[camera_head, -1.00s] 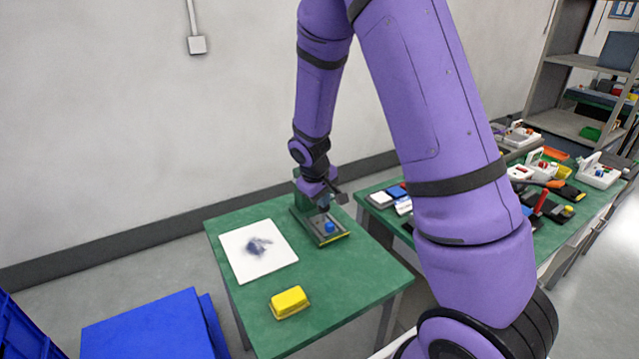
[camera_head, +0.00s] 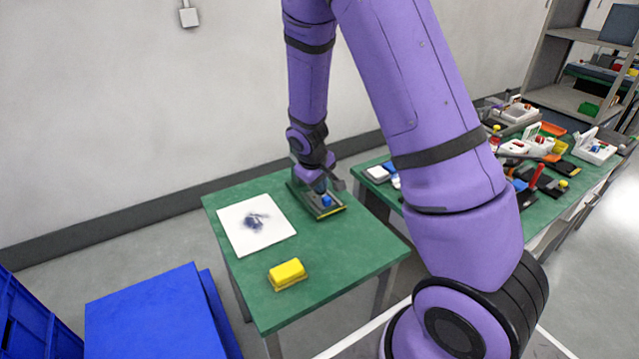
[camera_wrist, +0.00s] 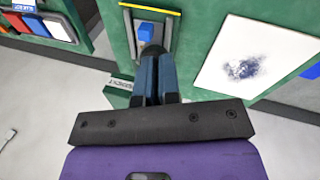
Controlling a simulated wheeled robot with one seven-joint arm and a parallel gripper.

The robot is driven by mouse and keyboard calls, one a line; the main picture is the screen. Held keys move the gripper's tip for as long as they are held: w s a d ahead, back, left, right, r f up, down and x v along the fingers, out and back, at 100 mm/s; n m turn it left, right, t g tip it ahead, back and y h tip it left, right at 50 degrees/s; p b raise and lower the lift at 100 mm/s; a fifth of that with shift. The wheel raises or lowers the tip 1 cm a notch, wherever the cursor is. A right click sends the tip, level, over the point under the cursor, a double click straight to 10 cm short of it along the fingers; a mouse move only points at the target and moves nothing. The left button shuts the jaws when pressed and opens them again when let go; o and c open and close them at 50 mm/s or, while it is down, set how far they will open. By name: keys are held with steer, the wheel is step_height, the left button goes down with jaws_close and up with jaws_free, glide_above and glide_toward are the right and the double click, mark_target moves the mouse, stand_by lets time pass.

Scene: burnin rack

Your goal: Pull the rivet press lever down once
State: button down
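The rivet press (camera_head: 326,211) stands at the back right of the small green table. It has a dark base with a yellow front edge and a blue block (camera_head: 327,201) on it. My gripper (camera_head: 320,188) is low over the press, just behind the blue block. In the wrist view my gripper's fingers (camera_wrist: 157,62) are nearly together, pointing at the press base (camera_wrist: 150,14). A dark rounded knob (camera_wrist: 152,49), seemingly the lever's end, sits at the fingertips. I cannot tell whether it is held or only touched. The arm and fingers hide most of the lever.
A white sheet with a dark smudge (camera_head: 256,226) and a yellow block (camera_head: 287,274) lie on the small green table (camera_head: 330,262). A blue box (camera_head: 150,315) stands at the front left. A longer green table (camera_head: 545,222) with several devices is at the right.

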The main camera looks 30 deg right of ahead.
steer(key=s+a+r, duration=0.4)
steer(key=s+r, duration=0.2)
steer(key=r, duration=0.4)
steer(key=shift+s+r, duration=0.25)
steer(key=shift+r, duration=0.1)
steer(key=shift+r, duration=0.1)
stand_by(0.8)
steer(key=s+a+r+m+t+y, duration=0.2)
steer(key=s+a+r+t+y, duration=0.1)
steer(key=s+r, duration=1.8)
steer(key=shift+s+r+m+t, duration=0.15)
steer(key=shift+r+m+t, duration=0.15)
steer(key=shift+m+t, duration=0.1)
